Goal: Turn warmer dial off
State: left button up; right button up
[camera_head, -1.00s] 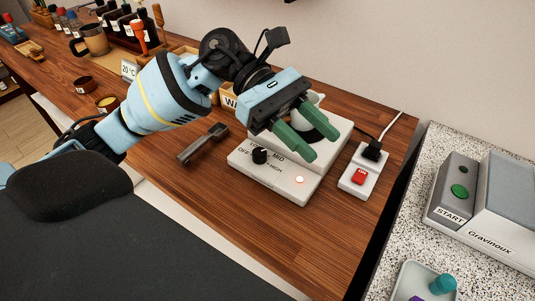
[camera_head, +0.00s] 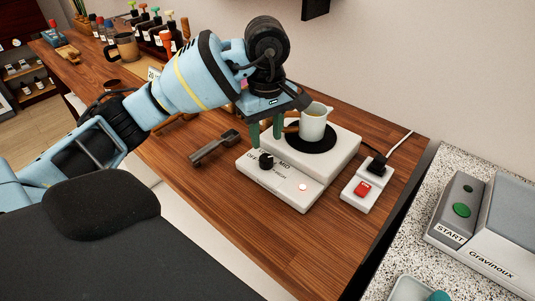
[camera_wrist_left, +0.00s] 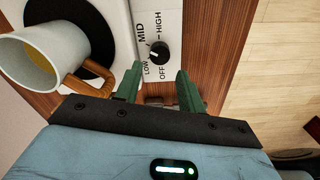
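The white warmer (camera_head: 318,168) stands on the wooden table with its small front light (camera_head: 303,187) glowing. Its black dial (camera_head: 266,160) is on the sloped front panel; in the wrist view the dial (camera_wrist_left: 159,51) has a white mark near the LOW side, its exact setting unclear. My left gripper (camera_head: 265,130) points down just above and behind the dial in the head view. In the wrist view my left gripper (camera_wrist_left: 160,84) is open, its green fingers apart with nothing between them, and the dial lies just beyond the fingertips. My right gripper is out of view.
A white pitcher (camera_head: 313,124) with a brown handle and yellow liquid stands on the black hot plate, close beside the left gripper. A metal portafilter-like tool (camera_head: 214,148) lies left of the warmer. A power strip (camera_head: 367,187) with a red switch is at right.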

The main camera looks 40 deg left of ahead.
aim_at(267, 158)
pick_arm(q)
notch_tip(267, 158, down, 5)
jog(key=shift+f, duration=0.65)
jog(key=shift+c, duration=0.5)
jog(key=c, duration=0.6)
